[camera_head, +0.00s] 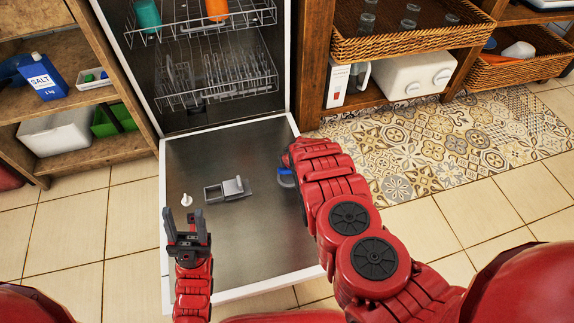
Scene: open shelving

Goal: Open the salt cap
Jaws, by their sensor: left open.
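The dishwasher stands open with its door (235,260) folded down flat in front of me. A blue, cap-like piece (286,178) shows at the right side of the door, partly hidden by my right arm. I cannot tell whether it is the salt cap. A blue-and-white salt box (43,77) stands on the left shelf. My left gripper (184,223) is open and empty over the door's left part. The end of my right arm (292,156) is by the blue piece. Its fingers cannot be made out.
A grey dispenser (228,189) and a small white piece (187,200) are on the door. Two wire racks (215,70) are in the dishwasher, holding a teal cup (147,14) and an orange cup (216,9). Shelves with wicker baskets (405,46) stand right. The patterned mat (470,140) is clear.

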